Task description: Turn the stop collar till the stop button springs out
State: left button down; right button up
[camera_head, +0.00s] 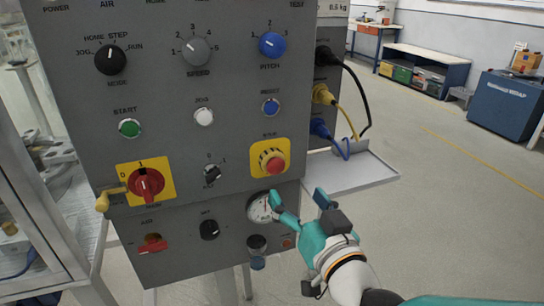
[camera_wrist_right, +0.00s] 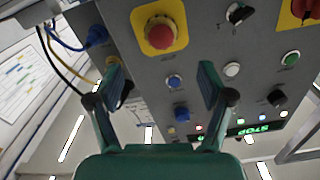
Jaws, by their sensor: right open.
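The red stop button (camera_head: 275,163) sits on a square yellow plate (camera_head: 254,150) at the lower right of the grey panel. An orange-yellow collar (camera_head: 266,154) rings it. In the right wrist view the stop button (camera_wrist_right: 162,37) and its yellow plate (camera_wrist_right: 141,18) are at the top, beyond the fingertips. My right gripper (camera_head: 299,198) is open and empty, below and right of the button in the head view. In the wrist view its two fingers (camera_wrist_right: 160,78) stand wide apart and touch nothing visible. My left gripper is out of view.
A round gauge (camera_head: 261,207) lies just left of the right fingers, partly covered. A grey shelf (camera_head: 350,174) juts out at the panel's right side, below plugged cables (camera_head: 325,95).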

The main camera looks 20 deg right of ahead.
aim_at(278, 169)
pick_arm(q)
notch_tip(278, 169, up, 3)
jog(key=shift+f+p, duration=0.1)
jog(key=shift+p, duration=0.65)
pick_arm(e)
jog(key=w, duration=1)
jog(key=shift+w+a, duration=0.15)
jog(key=shift+a, duration=0.05)
jog(key=shift+c, duration=0.2)
